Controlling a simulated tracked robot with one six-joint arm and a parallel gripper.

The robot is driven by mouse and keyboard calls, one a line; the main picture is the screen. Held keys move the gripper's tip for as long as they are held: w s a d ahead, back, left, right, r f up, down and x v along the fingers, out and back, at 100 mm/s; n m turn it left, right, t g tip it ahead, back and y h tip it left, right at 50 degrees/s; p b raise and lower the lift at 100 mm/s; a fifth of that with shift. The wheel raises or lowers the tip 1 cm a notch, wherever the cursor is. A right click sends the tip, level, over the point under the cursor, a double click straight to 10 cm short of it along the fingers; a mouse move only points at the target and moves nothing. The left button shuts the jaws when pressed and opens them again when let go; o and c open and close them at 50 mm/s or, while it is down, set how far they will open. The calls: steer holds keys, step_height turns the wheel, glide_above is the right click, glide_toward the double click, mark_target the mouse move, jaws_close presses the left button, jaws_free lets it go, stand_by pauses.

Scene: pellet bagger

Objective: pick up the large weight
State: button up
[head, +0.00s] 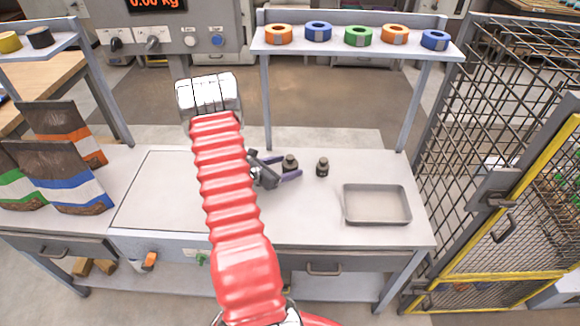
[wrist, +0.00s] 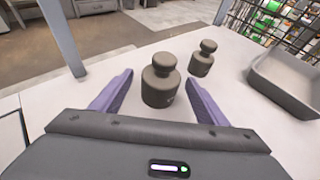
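The large weight (wrist: 160,82) is a dark grey knobbed cylinder standing upright on the bench. In the wrist view it stands between the two purple fingers of my gripper (wrist: 158,95), with gaps on both sides. In the head view the large weight (head: 290,163) shows beside my gripper (head: 278,168), partly hidden by it. My gripper is open and holds nothing. A smaller weight (head: 322,167) of the same shape stands upright to the right; it also shows in the wrist view (wrist: 203,58), behind and right of the large one.
A shallow grey metal tray (head: 376,221) lies on the bench to the right. A shelf (head: 350,50) with several tape rolls spans the back. Filled bags (head: 62,178) stand at the left. A mesh cage (head: 500,130) borders the right. Bench around the weights is clear.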

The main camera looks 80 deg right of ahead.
jaws_close()
stand_by(0.7)
steer(key=shift+r, duration=0.1)
